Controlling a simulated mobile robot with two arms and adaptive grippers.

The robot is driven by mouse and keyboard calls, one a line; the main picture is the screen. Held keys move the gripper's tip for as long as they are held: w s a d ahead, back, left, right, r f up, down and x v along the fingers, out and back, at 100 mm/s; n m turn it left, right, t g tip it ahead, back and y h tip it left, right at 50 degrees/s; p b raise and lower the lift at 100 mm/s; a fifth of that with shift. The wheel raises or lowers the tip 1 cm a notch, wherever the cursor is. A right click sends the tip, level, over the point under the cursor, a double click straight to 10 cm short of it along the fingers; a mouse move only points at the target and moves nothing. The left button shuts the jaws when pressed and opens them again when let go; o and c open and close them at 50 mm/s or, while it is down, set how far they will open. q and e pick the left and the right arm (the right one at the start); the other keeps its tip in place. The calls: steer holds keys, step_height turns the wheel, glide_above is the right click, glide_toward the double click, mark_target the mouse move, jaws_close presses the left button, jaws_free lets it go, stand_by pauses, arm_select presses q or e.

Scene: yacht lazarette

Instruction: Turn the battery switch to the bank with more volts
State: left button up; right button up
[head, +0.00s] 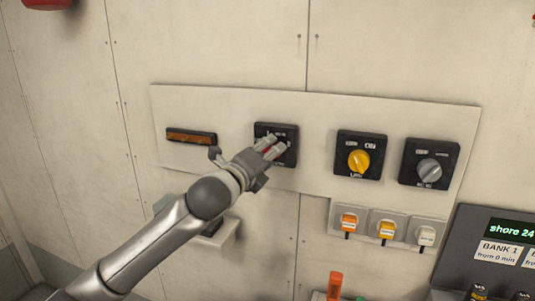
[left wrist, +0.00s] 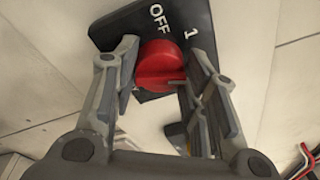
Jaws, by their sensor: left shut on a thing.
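The battery switch is a black square plate (head: 262,129) on a pale wall panel, and in the left wrist view its plate (left wrist: 188,15) shows the marks OFF and 1. Its red round knob (left wrist: 160,62) sits between the fingers of my left gripper (left wrist: 158,82). In the head view my left gripper (head: 272,149) covers most of the switch and is shut on the red knob. Other marks on the plate are hidden, and I cannot tell where the knob points. My right gripper is not in view.
To the right are a yellow rotary switch (head: 359,161) and a grey one (head: 430,170). Sockets with plugs (head: 387,230) sit below them. A dark console (head: 470,225) at lower right reads "shore 24" and "BANK 1"; no bank volts are readable. A brown strip gauge (head: 191,137) is at left.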

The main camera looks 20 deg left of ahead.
arm_select(q)
steer(key=shift+n, duration=0.3)
steer(key=shift+f+n+t+b, duration=0.1)
steer(key=shift+n+t+b, duration=0.15)
steer(key=shift+n, duration=1.85)
steer(key=shift+f+n+t+b, duration=0.1)
steer(key=shift+n+t+b, duration=0.15)
steer(key=shift+n, duration=1.85)
steer(key=o, duration=1)
